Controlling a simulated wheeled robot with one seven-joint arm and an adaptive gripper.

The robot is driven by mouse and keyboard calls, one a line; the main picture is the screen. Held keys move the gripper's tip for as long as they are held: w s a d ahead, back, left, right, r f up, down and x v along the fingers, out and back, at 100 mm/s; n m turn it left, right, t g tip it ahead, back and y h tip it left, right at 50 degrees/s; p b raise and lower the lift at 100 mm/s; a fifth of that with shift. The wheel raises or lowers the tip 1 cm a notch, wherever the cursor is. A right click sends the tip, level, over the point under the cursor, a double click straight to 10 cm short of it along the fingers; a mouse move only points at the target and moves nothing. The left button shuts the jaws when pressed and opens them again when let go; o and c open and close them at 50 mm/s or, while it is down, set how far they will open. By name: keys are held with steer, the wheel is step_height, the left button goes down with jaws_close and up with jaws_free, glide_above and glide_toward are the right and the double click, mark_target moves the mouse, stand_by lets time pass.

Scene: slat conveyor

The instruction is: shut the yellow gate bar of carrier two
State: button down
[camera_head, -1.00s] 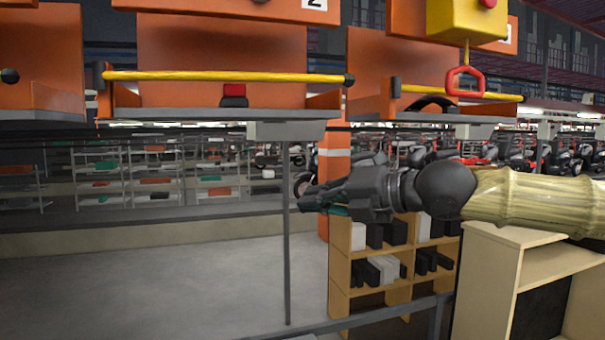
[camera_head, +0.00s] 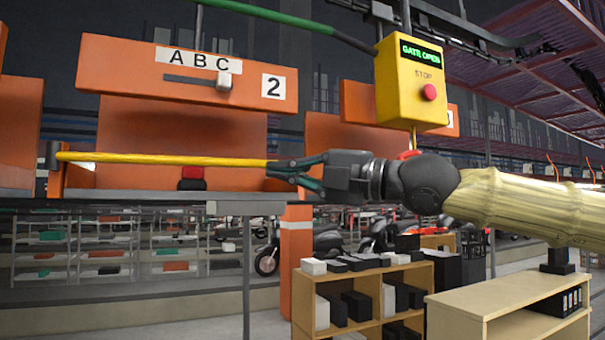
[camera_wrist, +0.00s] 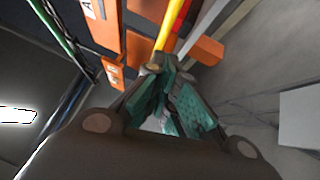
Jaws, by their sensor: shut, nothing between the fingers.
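Carrier two is orange, with a white 2 plate and an ABC strip on its upper panel (camera_head: 200,72). Its yellow gate bar (camera_head: 165,159) runs nearly level across the front, from a dark post (camera_head: 53,156) at the left to my gripper. My gripper (camera_head: 276,168) is shut and empty, with its fingertips at the bar's right end, which they hide in the head view. In the wrist view, the yellow bar (camera_wrist: 173,30) ends in a knob (camera_wrist: 157,64) right at my fingertips (camera_wrist: 165,80). I cannot tell whether they touch.
A yellow box (camera_head: 408,85) with a red STOP button hangs to the right above my arm; its display reads GATE OPEN. A red and black object (camera_head: 191,178) sits on the carrier behind the bar. Another orange carrier (camera_head: 330,132) is partly hidden behind my gripper. Wooden shelves (camera_head: 365,283) stand below.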

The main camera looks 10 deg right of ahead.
mark_target(238, 163)
steer(key=w+a, duration=0.2)
steer(key=w+a+r+p, duration=0.1)
steer(key=w+a, duration=0.1)
steer(key=shift+w+a+r, duration=0.15)
steer(key=shift+w+r, duration=0.05)
steer(key=shift+w, duration=0.15)
steer(key=shift+w+a+p, duration=0.15)
steer(key=shift+w+p, duration=0.3)
steer(key=shift+w, duration=0.35)
